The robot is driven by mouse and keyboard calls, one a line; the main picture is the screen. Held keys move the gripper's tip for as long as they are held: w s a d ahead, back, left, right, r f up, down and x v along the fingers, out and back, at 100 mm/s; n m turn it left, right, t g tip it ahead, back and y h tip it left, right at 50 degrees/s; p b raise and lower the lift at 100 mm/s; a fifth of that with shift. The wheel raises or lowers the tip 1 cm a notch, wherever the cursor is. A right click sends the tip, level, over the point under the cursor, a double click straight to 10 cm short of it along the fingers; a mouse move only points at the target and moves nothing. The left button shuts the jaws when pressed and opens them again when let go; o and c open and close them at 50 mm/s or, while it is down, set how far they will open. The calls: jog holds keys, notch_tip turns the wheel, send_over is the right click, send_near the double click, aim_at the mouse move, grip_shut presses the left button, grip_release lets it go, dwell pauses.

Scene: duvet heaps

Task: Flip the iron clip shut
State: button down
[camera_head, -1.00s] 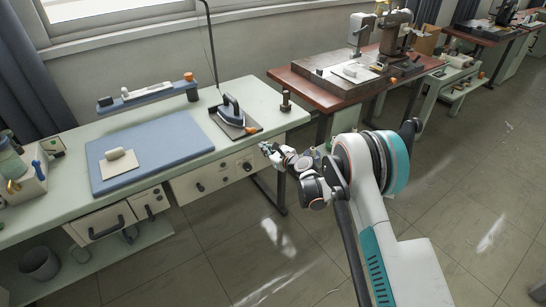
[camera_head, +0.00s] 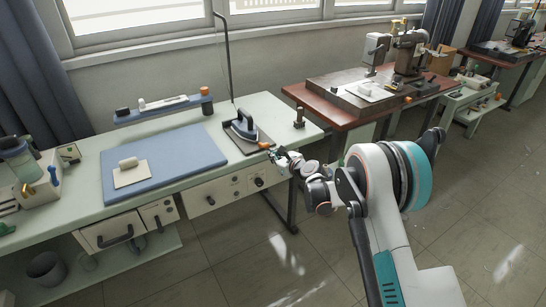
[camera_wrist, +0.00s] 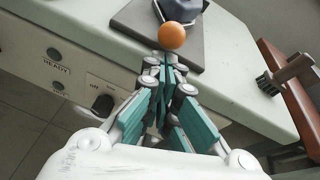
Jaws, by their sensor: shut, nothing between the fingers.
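The iron (camera_head: 243,125) stands on a dark plate (camera_head: 262,138) at the right end of the pale green bench. A round orange knob (camera_head: 264,145), apparently the end of the clip, sits at the plate's front edge. The knob also shows in the wrist view (camera_wrist: 171,35), just beyond my fingertips. The rest of the clip is too small or hidden to make out. My gripper (camera_head: 272,151) is shut and empty, close to the knob at the bench's front edge. In the wrist view my gripper (camera_wrist: 167,60) points at the knob; I cannot tell whether they touch.
A blue pad (camera_head: 185,150) with a beige cloth and a pale roll lies left of the iron. A brown table (camera_head: 335,115) with machines stands to the right. The floor in front is clear.

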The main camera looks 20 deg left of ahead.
jog(key=shift+r+h, duration=0.2)
jog(key=shift+h, duration=0.1)
jog(key=shift+r+g+h+p, duration=0.4)
jog(key=shift+g+h+p, duration=0.2)
jog(key=shift+g+p, duration=0.3)
